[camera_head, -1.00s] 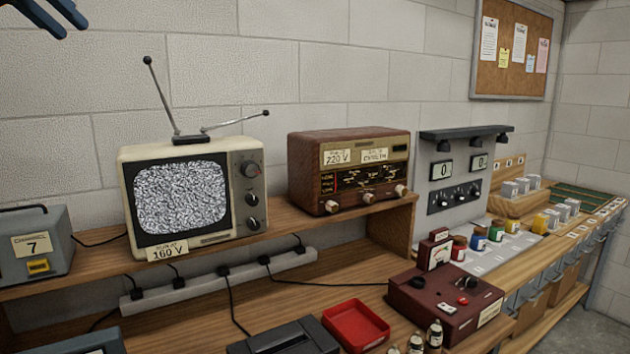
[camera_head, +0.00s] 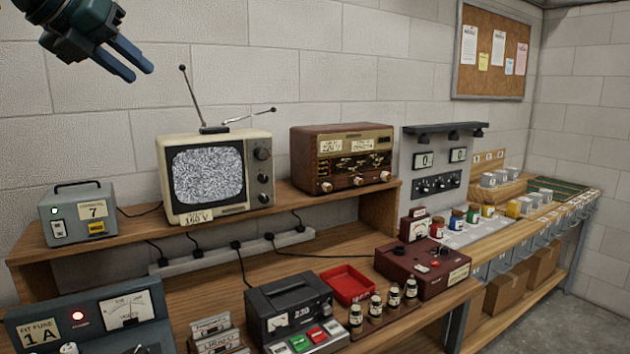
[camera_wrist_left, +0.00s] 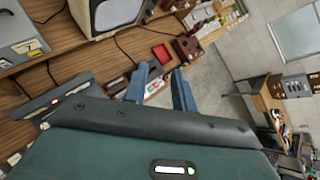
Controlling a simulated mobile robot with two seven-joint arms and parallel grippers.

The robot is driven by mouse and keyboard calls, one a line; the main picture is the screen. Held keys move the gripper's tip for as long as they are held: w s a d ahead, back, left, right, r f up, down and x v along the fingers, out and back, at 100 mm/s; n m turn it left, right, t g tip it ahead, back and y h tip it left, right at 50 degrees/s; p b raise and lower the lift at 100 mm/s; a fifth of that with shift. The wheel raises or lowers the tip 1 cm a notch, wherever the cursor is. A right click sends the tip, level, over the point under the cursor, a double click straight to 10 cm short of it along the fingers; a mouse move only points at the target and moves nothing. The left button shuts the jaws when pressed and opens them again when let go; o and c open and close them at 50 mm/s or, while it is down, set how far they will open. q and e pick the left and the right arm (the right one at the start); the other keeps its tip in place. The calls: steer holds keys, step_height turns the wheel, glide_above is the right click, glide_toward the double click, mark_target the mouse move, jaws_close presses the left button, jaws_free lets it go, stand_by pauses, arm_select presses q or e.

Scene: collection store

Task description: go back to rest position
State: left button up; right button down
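My left gripper (camera_head: 140,73) hangs in the air at the upper left of the head view, in front of the bare block wall. It is apart from the shelf and the things on it. In the left wrist view its two blue fingers (camera_wrist_left: 160,88) stand apart with nothing between them, so it is open and empty. My right gripper shows in neither view.
Below are a television (camera_head: 208,176) with static, a brown radio (camera_head: 342,160), and a grey box marked 7 (camera_head: 78,214). The bench holds a red tray (camera_head: 347,284), a maroon device (camera_head: 424,268) and a black tester (camera_head: 290,310). Floor (camera_head: 585,325) shows clear at right.

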arm_select(q)
steer(key=w+d+f+m+g+h, duration=0.3)
steer(key=d+f+h, duration=0.6)
steer(key=d+f, duration=1.15)
steer(key=s+d+f+n+t+h, duration=0.1)
steer(key=s+d+f+n+h, duration=0.1)
steer(key=f+n, duration=0.3)
steer(key=s+d+f+n+h, duration=0.2)
steer(key=d+f+n+h, duration=0.1)
steer(key=f, duration=0.5)
steer(key=s+a+f+n+t+y, duration=0.2)
steer(key=s+f+n+t+y, duration=0.15)
steer(key=f+n, duration=0.4)
steer(key=s+a+f+n+t+y, duration=0.3)
steer(key=f+n+y, duration=0.1)
steer(key=f+n, duration=0.35)
steer(key=s+a+f+n+t+y, duration=0.2)
steer(key=s+f+n+t+y, duration=0.15)
steer(key=f+n, duration=0.4)
steer(key=s+a+f+n+g+y, duration=0.2)
steer(key=s+f+n+g, duration=0.1)
steer(key=s+f, duration=0.5)
steer(key=s+a+f+n+g+y, duration=0.3)
steer(key=s+f, duration=0.4)
steer(key=s, duration=0.4)
steer(key=shift+s+f+n+g, duration=0.35)
steer(key=shift+n+g, duration=0.3)
steer(key=shift+g, duration=0.15)
